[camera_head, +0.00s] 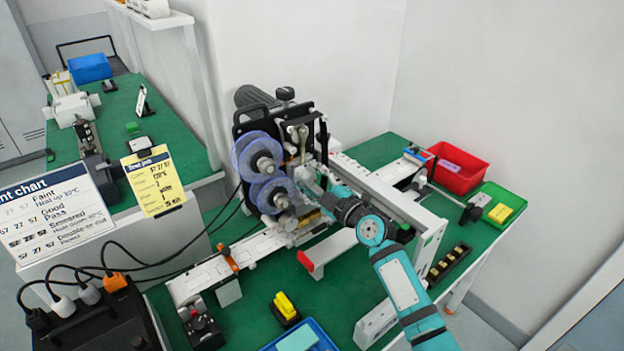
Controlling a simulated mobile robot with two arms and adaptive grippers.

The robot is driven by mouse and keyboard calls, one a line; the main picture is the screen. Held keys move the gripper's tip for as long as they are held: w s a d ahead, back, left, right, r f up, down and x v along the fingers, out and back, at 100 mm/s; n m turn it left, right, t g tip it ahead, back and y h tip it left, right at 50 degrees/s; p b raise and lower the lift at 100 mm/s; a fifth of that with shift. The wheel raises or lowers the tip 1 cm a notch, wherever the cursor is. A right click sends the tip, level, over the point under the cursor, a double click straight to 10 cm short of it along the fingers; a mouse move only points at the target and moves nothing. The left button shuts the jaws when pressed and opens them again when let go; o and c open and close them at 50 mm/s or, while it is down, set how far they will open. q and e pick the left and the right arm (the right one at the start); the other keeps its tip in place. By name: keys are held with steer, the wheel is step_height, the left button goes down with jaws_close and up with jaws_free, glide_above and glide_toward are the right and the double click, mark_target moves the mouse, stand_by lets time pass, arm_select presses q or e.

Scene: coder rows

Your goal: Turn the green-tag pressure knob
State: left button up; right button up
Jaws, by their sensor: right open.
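The coder machine (262,128) stands on the green worktable, with two purple film reels (257,155) on its front. My right arm comes in from the lower right. Its gripper (314,181) is at the machine's front, just right of the reels, and is open. I cannot make out the pressure knob or its green tag; the gripper covers part of the machine there. I cannot tell whether the fingers touch anything. My left gripper is not in view.
A white rail (385,190) runs beside my right arm. A red bin (457,168) and a green tray (500,206) stand at the right. A yellow-topped block (286,307) and blue tray (270,345) are in front. A black box (105,322) with cables stands lower left.

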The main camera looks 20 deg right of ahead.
steer(key=shift+c, duration=1.1)
jaws_close()
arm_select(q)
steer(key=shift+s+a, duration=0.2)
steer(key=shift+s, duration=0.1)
